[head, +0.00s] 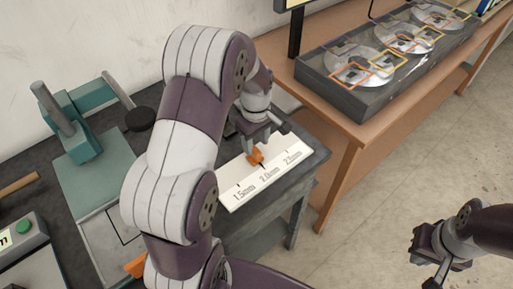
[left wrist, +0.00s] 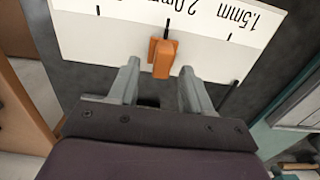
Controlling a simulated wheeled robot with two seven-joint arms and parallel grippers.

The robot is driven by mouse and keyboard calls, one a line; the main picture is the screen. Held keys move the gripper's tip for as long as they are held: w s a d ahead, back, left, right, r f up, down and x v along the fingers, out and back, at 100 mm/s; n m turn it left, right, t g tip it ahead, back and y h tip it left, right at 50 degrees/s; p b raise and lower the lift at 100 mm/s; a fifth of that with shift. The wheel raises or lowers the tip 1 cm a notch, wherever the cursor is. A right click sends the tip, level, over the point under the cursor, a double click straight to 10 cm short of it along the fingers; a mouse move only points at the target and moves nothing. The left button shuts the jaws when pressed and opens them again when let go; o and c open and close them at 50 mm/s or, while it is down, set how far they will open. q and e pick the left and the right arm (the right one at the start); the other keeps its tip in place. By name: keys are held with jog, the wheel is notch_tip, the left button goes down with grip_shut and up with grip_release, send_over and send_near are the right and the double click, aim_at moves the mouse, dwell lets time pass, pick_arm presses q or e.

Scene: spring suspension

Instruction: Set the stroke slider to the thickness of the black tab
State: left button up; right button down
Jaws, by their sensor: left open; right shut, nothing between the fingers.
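The stroke slider is an orange block (head: 255,157) on a white scale plate (head: 240,196) marked 1.5mm, 2.0mm and 2.5mm. In the left wrist view the slider (left wrist: 162,57) sits at the 2.0mm mark of the scale (left wrist: 215,58). My left gripper (head: 250,147) is over the plate, open. In its wrist view the fingertips (left wrist: 158,72) are on either side of the slider's near end, with gaps visible. My right gripper (head: 428,258) is shut and empty, off to the right above the floor. I cannot identify the black tab in either view.
A teal press-like fixture (head: 85,150) stands at the left of the dark bench, with a black round knob (head: 140,118) nearby. A box with a green button (head: 22,228) is at far left. A wooden table (head: 345,125) holds a dark tray of discs (head: 350,98).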

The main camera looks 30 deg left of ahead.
aim_at(255, 149)
pick_arm(q)
jog(key=f, duration=0.3)
jog(key=shift+s+a+f, duration=0.15)
jog(key=shift+s+f, duration=0.05)
jog(key=shift+s, duration=0.05)
jog(key=shift+f, duration=0.2)
grip_shut()
jog(key=s+a, duration=0.1)
jog(key=s, duration=0.1)
jog(key=s+a+p, duration=0.1)
jog(key=s, duration=0.2)
jog(key=s+a+p, duration=0.1)
jog(key=s, duration=0.2)
jog(key=shift+s+a+r, duration=0.1)
jog(key=shift+s+a, duration=0.05)
jog(key=shift+a, duration=0.05)
grip_release()
jog(key=shift+s, duration=0.1)
jog(key=shift+s+a, duration=0.1)
